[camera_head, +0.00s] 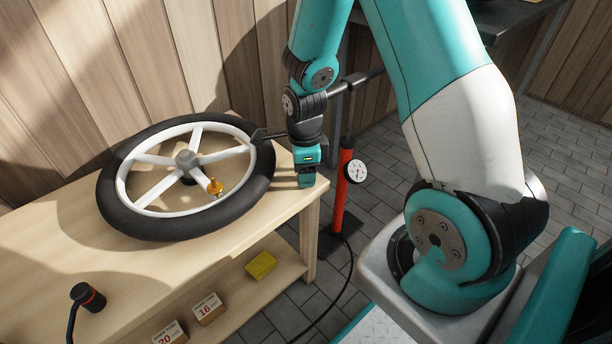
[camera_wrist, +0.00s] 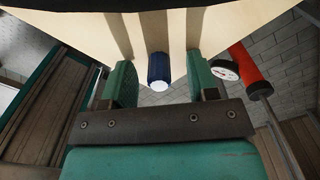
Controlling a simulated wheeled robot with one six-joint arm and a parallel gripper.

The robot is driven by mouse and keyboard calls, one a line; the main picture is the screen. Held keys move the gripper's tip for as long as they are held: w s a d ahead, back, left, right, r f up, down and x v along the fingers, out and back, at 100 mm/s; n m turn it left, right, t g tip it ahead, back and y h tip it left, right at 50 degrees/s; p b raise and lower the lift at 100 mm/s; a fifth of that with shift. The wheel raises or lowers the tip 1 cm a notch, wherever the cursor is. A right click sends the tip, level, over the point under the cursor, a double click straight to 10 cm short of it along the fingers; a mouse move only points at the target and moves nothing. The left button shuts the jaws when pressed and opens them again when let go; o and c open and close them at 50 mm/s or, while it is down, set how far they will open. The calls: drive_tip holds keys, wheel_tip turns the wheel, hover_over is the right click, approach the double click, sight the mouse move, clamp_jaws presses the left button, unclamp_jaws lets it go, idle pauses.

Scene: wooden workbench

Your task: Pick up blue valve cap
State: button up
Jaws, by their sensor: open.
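The blue valve cap (camera_wrist: 158,68) shows in the wrist view, dark blue with a pale, rounded end facing the camera. It appears near the edge of the workbench, in the gap between the two green fingers of my gripper (camera_wrist: 160,88). Visible gaps separate it from both fingers. In the head view my gripper (camera_head: 306,181) points down at the right end of the bench, just right of the wheel. I cannot make out the cap in the head view; my gripper probably hides it.
A black-tyred wheel (camera_head: 258,176) with white spokes and a brass valve fitting (camera_head: 214,187) lies on the wooden workbench (camera_head: 130,262). A red pump (camera_head: 342,190) with a gauge stands right of the bench. Boxes (camera_head: 208,309) and a yellow block (camera_head: 261,265) sit on the lower shelf.

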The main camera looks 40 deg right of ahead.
drive_tip(key=c, duration=1)
drive_tip(key=shift+r, duration=0.15)
